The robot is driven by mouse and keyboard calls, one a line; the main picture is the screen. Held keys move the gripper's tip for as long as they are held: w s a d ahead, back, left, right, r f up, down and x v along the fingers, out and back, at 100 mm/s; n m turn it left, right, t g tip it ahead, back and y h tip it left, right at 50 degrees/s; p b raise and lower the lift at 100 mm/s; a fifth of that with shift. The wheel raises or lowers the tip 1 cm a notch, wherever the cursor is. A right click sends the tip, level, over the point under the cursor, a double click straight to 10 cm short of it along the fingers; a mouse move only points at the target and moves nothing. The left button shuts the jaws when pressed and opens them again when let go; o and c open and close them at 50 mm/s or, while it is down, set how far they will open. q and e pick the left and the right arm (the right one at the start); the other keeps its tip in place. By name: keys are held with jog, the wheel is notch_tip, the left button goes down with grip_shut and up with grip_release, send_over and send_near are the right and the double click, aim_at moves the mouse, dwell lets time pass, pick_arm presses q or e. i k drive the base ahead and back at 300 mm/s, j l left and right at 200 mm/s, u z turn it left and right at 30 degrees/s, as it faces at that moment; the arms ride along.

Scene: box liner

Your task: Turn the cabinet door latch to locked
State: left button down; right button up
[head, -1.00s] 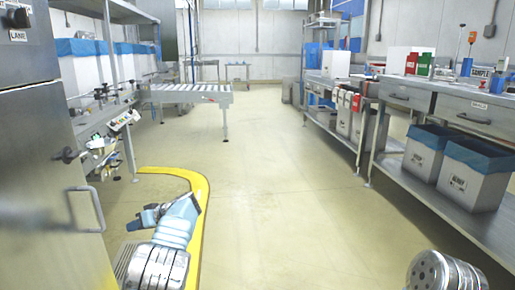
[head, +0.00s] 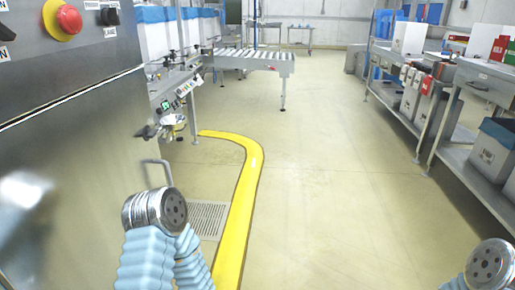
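The steel cabinet (head: 80,140) fills the left side of the head view, its door face seen at a slant. A small dark latch (head: 149,131) sticks out near the door's right edge. Its exact turn position is too small to tell. My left arm stands in front of the lower door, showing a metal joint and pale blue sleeves. My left gripper is not visible. Only a metal joint of my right arm shows at the bottom right; its gripper is out of view.
A red button on a yellow base (head: 66,18) and a black knob (head: 109,16) sit above the door. A yellow floor line (head: 243,190) curves past a floor grate (head: 208,217). A roller conveyor (head: 250,60) stands behind. The middle floor is clear; a workbench (head: 470,80) lines the right.

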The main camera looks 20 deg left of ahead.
aim_at(150, 133)
jog(key=k+z, duration=0.1)
jog(key=z, duration=0.75)
jog(key=k+l+z, duration=0.1)
jog(key=z, duration=0.3)
jog(key=k+l+z, duration=0.1)
jog(key=l+u, duration=0.1)
jog(key=u, duration=0.35)
jog(key=k+u, duration=0.1)
jog(key=u, duration=0.35)
jog(key=l+u, duration=0.1)
jog(key=u, duration=0.35)
jog(key=k+u, duration=0.15)
jog(key=u, duration=0.7)
jog(key=k+u, duration=0.15)
jog(key=u, duration=0.3)
